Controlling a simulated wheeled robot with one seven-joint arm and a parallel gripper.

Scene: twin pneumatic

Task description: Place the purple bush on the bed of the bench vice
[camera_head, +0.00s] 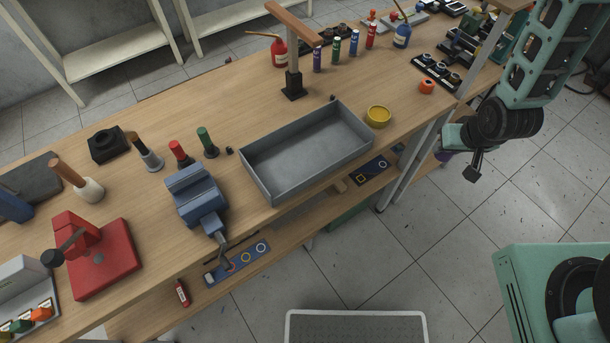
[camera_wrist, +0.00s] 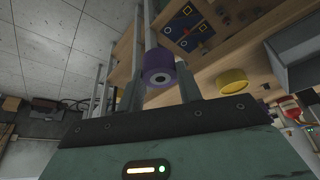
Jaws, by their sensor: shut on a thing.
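The purple bush (camera_wrist: 158,68) is a short cylinder with a dark central hole. My gripper (camera_wrist: 160,85) is shut on it, with one finger on each side. In the head view a little of the purple bush (camera_head: 444,156) shows under my gripper (camera_head: 452,144), in the air off the right front side of the workbench. Most of the bush is hidden there. The blue bench vice (camera_head: 197,195) stands at the bench's front edge, left of the middle, far to the left of my gripper. Its handle hangs over the edge. No purple bush is on it.
A grey open tray (camera_head: 306,152) lies right of the vice, with a yellow ring (camera_head: 378,116) beside it. Red and green-topped tools (camera_head: 207,142) stand behind the vice. A red press (camera_head: 98,257) is at its left. A lower shelf (camera_head: 165,300) juts out below the bench (camera_head: 225,95).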

